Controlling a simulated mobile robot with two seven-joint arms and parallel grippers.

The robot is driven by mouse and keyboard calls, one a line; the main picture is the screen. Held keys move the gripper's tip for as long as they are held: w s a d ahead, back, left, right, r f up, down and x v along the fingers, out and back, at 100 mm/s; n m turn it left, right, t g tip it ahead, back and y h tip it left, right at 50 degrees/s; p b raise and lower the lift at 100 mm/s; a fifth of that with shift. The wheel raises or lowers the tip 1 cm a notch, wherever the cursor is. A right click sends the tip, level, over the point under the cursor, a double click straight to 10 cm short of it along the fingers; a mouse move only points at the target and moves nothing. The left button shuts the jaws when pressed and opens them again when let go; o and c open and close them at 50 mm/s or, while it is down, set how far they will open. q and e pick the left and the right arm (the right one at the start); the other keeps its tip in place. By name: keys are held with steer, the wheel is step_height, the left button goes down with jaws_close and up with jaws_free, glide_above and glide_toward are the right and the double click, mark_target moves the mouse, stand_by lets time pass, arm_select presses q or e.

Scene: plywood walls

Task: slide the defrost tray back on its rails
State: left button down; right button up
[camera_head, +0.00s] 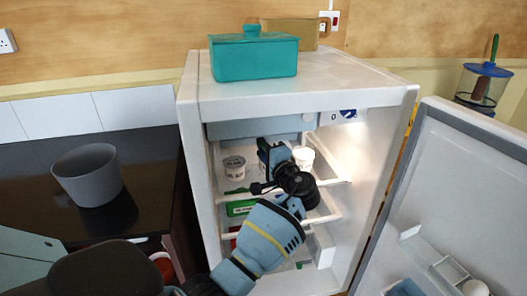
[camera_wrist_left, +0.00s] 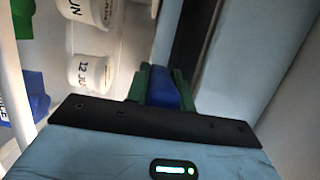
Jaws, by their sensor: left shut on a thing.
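The grey-blue defrost tray (camera_head: 255,128) shows as a wide flat front under the top of the open fridge. A large pale blue-grey surface in the left wrist view (camera_wrist_left: 235,50) appears to be part of it. My left gripper (camera_head: 268,150) reaches into the fridge, just below the tray's front. The exact contact is hard to see. The rails are hidden. My right gripper is not in view.
Several white pots stand on the upper shelf, one left of my gripper (camera_head: 234,165) and one right of it (camera_head: 303,157). A green box (camera_head: 240,206) lies below. The fridge door (camera_head: 450,190) stands open at right. A teal pot (camera_head: 254,57) sits on top.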

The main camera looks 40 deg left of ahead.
arm_select(q)
steer(key=shift+w+a, duration=0.15)
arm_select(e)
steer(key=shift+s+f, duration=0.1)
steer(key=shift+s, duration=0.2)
arm_select(q)
steer(key=c, duration=1.1)
jaws_free()
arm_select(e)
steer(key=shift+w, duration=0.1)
arm_select(q)
steer(key=shift+d+f, duration=0.1)
steer(key=shift+d, duration=0.35)
steer(key=v, duration=0.7)
steer(key=shift+a+b, duration=0.1)
steer(key=shift+b, duration=0.3)
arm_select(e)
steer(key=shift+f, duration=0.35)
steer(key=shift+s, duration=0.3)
